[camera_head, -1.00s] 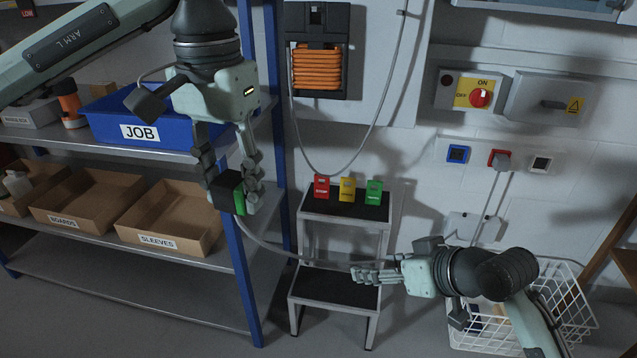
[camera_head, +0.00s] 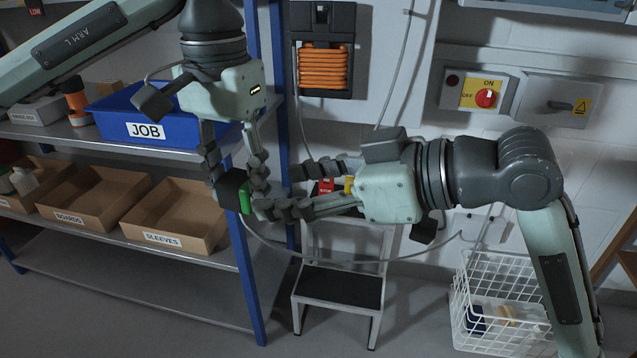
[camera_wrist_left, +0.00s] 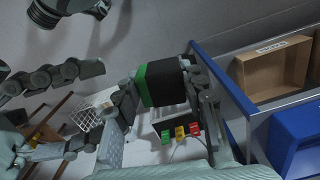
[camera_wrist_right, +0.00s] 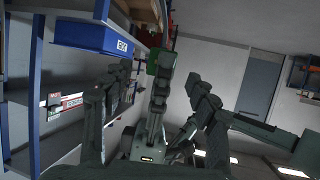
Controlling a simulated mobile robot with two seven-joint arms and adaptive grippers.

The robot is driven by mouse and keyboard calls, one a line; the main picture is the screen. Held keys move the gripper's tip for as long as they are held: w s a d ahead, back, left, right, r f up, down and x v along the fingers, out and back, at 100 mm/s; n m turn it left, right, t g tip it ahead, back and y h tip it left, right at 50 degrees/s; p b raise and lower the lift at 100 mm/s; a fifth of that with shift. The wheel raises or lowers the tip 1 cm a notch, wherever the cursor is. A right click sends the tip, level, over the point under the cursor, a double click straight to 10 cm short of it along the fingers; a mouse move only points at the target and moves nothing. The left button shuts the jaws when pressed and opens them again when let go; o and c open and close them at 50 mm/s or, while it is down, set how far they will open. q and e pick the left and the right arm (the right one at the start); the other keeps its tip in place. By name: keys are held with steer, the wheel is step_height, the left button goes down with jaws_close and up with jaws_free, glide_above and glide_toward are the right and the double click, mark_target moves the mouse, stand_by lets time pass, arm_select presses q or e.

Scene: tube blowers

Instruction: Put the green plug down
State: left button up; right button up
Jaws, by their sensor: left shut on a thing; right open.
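The green plug is a black block with a green face (camera_head: 245,200). It sits in my left gripper (camera_head: 235,182), which is shut on it in front of the shelf's right post. The plug also shows large in the left wrist view (camera_wrist_left: 160,83). My right gripper (camera_head: 278,190) is open, with its fingertips pointing left. One lower finger reaches close to the plug in the head view; I cannot tell whether it touches. A grey cable (camera_head: 330,258) hangs below the plug and runs to the right. In the right wrist view a green patch (camera_wrist_right: 153,62) shows behind a finger.
A step stool (camera_head: 338,286) stands below my right gripper. Red, yellow and green tags (camera_wrist_left: 180,131) are on its top, partly hidden by my right gripper. Shelves with a blue JOB bin (camera_head: 130,112) and cardboard trays (camera_head: 165,237) are left. A white wire basket (camera_head: 490,330) stands lower right.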

mark_target(247, 193)
steer(key=x, duration=0.7)
steer(key=shift+w+a+f, duration=0.1)
steer(key=shift+a+f, duration=0.1)
steer(key=shift+a, duration=0.1)
steer(key=shift+w+d, duration=0.1)
steer(key=c, duration=1.2)
arm_select(q)
steer(key=o, duration=1.2)
arm_select(e)
jaws_close()
